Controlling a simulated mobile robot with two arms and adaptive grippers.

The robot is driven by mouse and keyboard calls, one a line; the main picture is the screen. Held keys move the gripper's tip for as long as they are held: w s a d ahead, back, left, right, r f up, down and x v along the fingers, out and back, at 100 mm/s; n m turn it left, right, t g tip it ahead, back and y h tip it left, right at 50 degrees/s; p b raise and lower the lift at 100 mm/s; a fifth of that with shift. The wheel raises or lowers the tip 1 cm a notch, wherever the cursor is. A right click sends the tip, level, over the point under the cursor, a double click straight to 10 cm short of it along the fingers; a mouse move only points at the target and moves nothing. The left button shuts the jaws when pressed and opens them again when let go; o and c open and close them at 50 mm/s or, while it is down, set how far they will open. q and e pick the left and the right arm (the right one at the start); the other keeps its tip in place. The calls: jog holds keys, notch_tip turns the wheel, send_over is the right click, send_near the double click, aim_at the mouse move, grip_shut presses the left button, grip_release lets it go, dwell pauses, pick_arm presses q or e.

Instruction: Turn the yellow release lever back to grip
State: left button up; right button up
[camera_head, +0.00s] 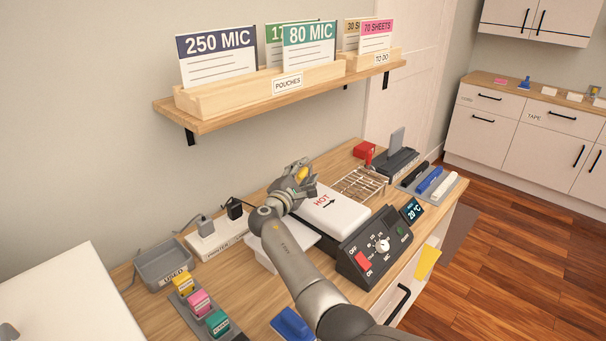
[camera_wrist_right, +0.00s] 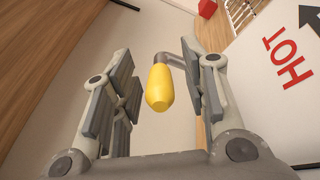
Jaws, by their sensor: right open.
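The yellow release lever (camera_head: 301,174) shows beside the white laminator lid (camera_head: 333,210) marked HOT, at its back left. In the right wrist view the yellow knob (camera_wrist_right: 160,88) sits on a grey bent stem, between my open fingers and nearer the right one. My right gripper (camera_head: 297,175) is open around the lever; in the wrist view its fingers (camera_wrist_right: 160,95) stand apart on both sides of the knob. I cannot tell whether the right finger touches it. My left gripper is not in view.
The laminator's control panel (camera_head: 375,246) has a red switch and a dial. A wire rack (camera_head: 360,185) stands behind it. A shelf (camera_head: 280,93) with card boxes hangs above. A grey tray (camera_head: 165,264) and coloured stamps (camera_head: 199,302) stand at the left.

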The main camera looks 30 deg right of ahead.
jog(key=c, duration=0.3)
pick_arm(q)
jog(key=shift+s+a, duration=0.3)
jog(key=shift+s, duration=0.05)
pick_arm(e)
grip_shut()
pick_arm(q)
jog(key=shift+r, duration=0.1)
